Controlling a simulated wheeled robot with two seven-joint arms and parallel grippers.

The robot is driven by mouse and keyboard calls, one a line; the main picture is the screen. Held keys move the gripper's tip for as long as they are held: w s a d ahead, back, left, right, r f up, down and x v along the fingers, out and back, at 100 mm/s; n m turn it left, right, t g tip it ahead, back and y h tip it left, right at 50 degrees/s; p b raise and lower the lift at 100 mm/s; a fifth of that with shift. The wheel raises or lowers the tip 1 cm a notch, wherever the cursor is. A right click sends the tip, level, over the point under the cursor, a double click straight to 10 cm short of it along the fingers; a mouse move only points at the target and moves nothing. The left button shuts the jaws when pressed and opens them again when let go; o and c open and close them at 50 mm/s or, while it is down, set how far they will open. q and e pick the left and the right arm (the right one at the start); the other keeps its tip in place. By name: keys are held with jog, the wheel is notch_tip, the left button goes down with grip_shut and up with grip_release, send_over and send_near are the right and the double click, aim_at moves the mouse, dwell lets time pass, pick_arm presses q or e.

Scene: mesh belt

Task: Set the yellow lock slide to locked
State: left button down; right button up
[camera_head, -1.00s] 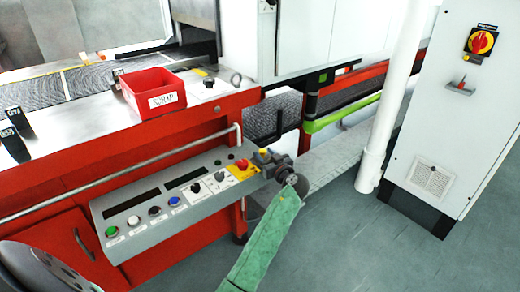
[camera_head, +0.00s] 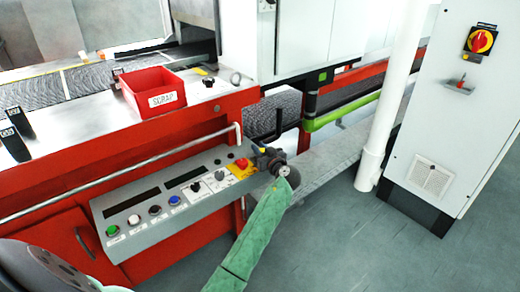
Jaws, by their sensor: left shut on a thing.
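The control panel (camera_head: 160,215) slopes along the front of the red machine. A yellow plate (camera_head: 240,173) with a red mushroom button (camera_head: 242,163) is at its right end. My left gripper (camera_head: 259,155), on a green-sleeved arm, is at that end, just right of the plate. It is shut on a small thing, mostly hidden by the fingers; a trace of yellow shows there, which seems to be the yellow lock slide. I cannot read the slide's position. My right gripper is not in view.
A red scrap bin (camera_head: 153,90) stands on the machine top. A rail (camera_head: 120,172) runs above the panel. A white post (camera_head: 390,110) and a grey cabinet (camera_head: 455,130) with a red-yellow rotary switch (camera_head: 481,41) stand right. The floor between is clear.

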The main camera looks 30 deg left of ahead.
pick_arm(q)
jog(key=shift+s+a+f, duration=0.1)
jog(key=shift+s, duration=0.25)
jog(key=s, duration=0.1)
jog(key=s+a+b, duration=0.1)
jog(key=shift+s, duration=0.4)
